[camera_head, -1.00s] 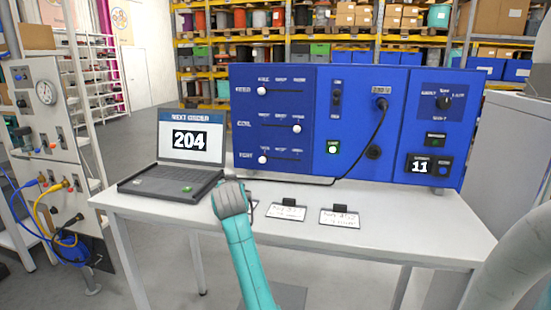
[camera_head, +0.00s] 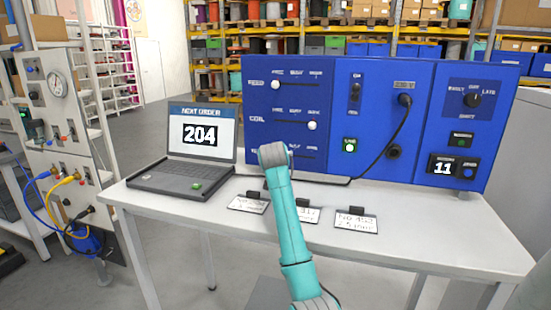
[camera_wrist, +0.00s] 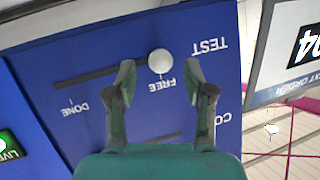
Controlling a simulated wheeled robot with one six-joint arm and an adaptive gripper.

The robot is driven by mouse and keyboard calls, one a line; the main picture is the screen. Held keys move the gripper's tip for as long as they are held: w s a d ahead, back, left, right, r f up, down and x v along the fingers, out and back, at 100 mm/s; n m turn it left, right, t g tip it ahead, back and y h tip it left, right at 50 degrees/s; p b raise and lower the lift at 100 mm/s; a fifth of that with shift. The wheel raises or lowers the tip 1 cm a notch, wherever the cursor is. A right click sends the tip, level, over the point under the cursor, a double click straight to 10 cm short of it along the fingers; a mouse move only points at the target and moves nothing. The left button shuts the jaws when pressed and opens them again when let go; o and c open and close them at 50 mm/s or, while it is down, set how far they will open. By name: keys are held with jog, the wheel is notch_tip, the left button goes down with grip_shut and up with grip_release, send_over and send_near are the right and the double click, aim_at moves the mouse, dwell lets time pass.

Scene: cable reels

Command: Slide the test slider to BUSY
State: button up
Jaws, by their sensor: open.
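The test slider shows upside down in the wrist view, with a round white knob (camera_wrist: 161,61) at the FREE end of a dark slot (camera_wrist: 85,77). The DONE label is at the slot's other end. The BUSY label is not visible there; a finger covers part of the slot. My gripper (camera_wrist: 160,78) is open, its fingertips on either side of the knob, with gaps to both. I cannot tell how far the tips are from the panel.
A laptop (camera_head: 185,175) reading 204 stands left of the panel. Several paper cards (camera_head: 357,222) lie on the white table (camera_head: 420,250) in front. The COIL knob (camera_head: 312,126) and FREE-side knob above (camera_head: 275,85) are near my arm.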

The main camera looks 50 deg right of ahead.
jog(key=shift+x, duration=1)
grip_shut()
